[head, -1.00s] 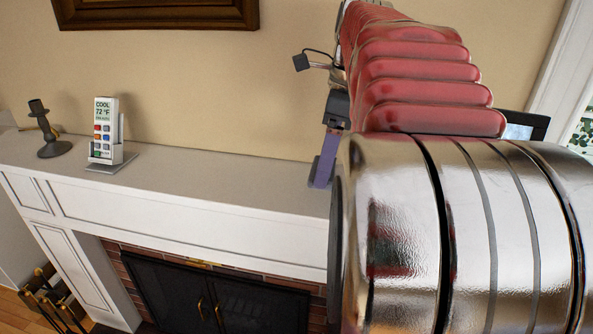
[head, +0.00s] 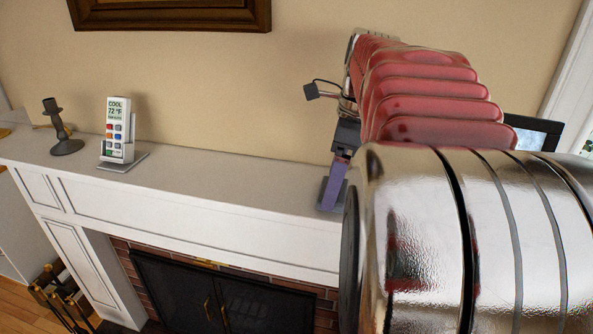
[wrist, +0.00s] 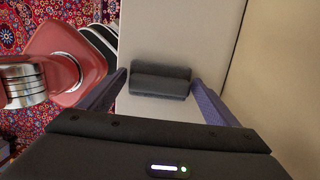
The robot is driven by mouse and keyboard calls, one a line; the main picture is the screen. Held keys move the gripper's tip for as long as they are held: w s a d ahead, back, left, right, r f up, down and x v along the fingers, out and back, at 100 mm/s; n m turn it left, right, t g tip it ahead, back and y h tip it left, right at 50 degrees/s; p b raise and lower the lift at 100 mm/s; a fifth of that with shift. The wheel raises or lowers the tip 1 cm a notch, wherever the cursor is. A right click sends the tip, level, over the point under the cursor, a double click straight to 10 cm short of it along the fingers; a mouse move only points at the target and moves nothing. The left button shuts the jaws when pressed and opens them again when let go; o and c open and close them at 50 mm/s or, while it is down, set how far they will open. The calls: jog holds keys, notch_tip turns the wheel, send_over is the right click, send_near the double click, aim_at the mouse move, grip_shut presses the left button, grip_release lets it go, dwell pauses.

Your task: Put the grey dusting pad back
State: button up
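The grey dusting pad (wrist: 160,80) is a dark block between the two purple fingers of my gripper (wrist: 159,80) in the wrist view. The fingertips are at its two ends, and the gripper looks shut on it. In the head view my gripper (head: 335,186) points down over the mantel shelf (head: 230,180), with one purple finger showing. The dark edge of the pad (head: 325,195) shows beside that finger. I cannot tell whether the pad touches the shelf. My arm hides the shelf's right part.
A white remote (head: 117,130) stands in a holder on the shelf, with a dark candlestick (head: 60,130) left of it. A dark-framed screen (head: 535,133) shows behind my arm at right. The shelf between remote and gripper is clear. Fireplace doors (head: 215,295) are below.

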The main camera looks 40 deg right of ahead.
aim_at(342, 190)
jog(key=shift+o, duration=1.4)
notch_tip(342, 190, up, 12)
jog(key=s+d, duration=0.1)
jog(key=shift+s+r, duration=0.15)
jog(key=shift+s, duration=0.1)
jog(key=s+a+f+n+t, duration=0.2)
jog(key=a+f+n+t, duration=0.2)
jog(key=a+f+n, duration=1.8)
jog(key=a+n, duration=0.3)
jog(key=n, duration=0.2)
jog(key=shift+a+n+h, duration=0.35)
jog(key=shift+n+h, duration=0.05)
